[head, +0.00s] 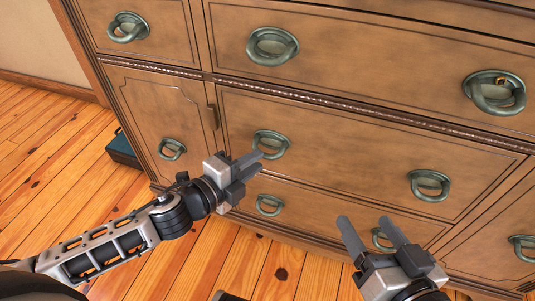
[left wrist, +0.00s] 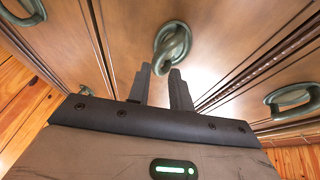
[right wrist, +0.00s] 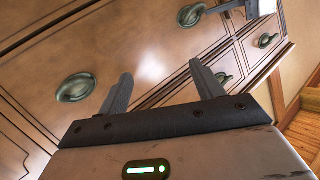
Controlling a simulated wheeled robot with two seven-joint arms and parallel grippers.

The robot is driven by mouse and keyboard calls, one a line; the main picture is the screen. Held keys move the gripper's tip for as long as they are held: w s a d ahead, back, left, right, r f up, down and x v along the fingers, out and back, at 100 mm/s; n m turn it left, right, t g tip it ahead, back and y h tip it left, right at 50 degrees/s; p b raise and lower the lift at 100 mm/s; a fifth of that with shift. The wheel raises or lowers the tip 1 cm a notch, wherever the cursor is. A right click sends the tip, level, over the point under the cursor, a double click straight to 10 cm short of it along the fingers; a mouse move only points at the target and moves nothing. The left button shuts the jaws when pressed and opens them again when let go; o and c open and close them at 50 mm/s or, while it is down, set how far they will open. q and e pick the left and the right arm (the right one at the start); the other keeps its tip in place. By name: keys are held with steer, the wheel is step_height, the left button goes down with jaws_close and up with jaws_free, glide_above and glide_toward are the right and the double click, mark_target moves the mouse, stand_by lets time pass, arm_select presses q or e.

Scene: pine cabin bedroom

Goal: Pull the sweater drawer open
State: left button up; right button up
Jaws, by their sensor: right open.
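A brown wooden dresser fills the head view; no label shows which drawer is the sweater drawer. The wide middle drawer (head: 330,138) looks shut and has two green ring handles. My left gripper (head: 258,163) is at its left handle (head: 270,143). In the left wrist view, that handle's ring (left wrist: 171,42) reaches down to the fingertips, which stand a narrow gap apart. Whether they grip the ring is unclear. The middle drawer's right handle (head: 430,184) is free. My right gripper (head: 372,226) is open and empty, in front of the lower drawer.
A top drawer with a ring handle (head: 272,46) lies above, and a handle at upper right (head: 495,92) bears a small gold-coloured piece. A lower drawer handle (head: 270,205) is just below my left gripper. A teal box (head: 123,148) stands on the plank floor beside the dresser.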

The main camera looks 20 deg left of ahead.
mark_target(267, 153)
arm_select(q)
steer(key=shift+b+x, duration=0.35)
steer(key=shift+x, duration=2.25)
jaws_close()
arm_select(e)
steer(key=shift+a+r, duration=0.15)
steer(key=shift+r, duration=0.05)
arm_select(q)
steer(key=shift+s, duration=0.1)
